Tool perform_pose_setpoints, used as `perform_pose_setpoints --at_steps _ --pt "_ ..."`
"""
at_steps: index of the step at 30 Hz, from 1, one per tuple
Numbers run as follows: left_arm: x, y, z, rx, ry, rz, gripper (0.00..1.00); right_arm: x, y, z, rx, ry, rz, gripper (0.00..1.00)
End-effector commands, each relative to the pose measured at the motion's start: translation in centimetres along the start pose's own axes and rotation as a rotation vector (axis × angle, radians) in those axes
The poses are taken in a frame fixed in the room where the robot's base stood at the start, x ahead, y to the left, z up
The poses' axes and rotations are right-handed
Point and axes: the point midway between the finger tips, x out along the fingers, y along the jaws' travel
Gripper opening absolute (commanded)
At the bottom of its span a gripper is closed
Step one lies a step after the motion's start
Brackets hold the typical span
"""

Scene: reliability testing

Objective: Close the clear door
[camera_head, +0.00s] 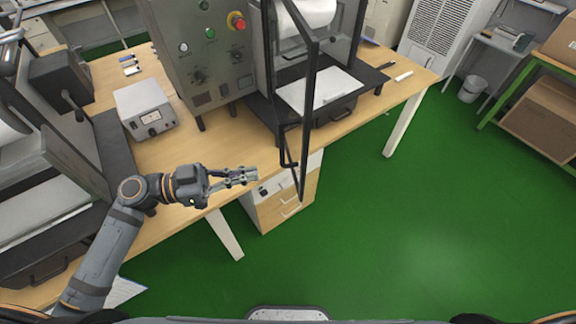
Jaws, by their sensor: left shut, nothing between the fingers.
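The clear door (293,90) is a dark-framed transparent panel on the grey test machine (208,55). It stands swung open toward me, its frame reaching past the table's front edge. A dark handle (289,163) sits low on its frame. My left gripper (252,175) is shut and empty. It points right, just left of the door handle, with a small gap showing between them in the picture. Depth between them is hard to judge. Inside the machine's open chamber are a white roll (306,17) and a white sheet (320,90). My right gripper is not in view.
A wooden table (180,158) carries the machine and a small white meter box (145,108). A drawer cabinet (285,205) stands below the door. Another dark machine (60,170) is at left, near my left arm. Green floor at right is clear.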

Motion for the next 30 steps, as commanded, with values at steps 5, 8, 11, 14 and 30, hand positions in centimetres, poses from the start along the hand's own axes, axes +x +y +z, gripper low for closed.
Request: perform_pose_setpoints --at_steps 5,8,11,14,30 --pt "2.5 -0.1 -0.4 0.000 0.008 -0.003 0.00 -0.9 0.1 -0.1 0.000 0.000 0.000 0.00" --pt "3.9 -0.1 -0.5 -0.002 0.007 -0.004 0.00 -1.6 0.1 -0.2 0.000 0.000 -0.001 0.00" --pt "5.4 -0.1 -0.6 -0.003 0.008 -0.003 0.00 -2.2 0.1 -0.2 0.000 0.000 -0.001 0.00" --pt "6.7 -0.1 -0.7 -0.004 0.005 -0.002 0.00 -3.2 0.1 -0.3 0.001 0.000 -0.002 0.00" --pt "9.2 0.0 0.0 0.000 -0.003 0.001 0.00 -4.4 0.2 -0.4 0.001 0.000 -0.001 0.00"
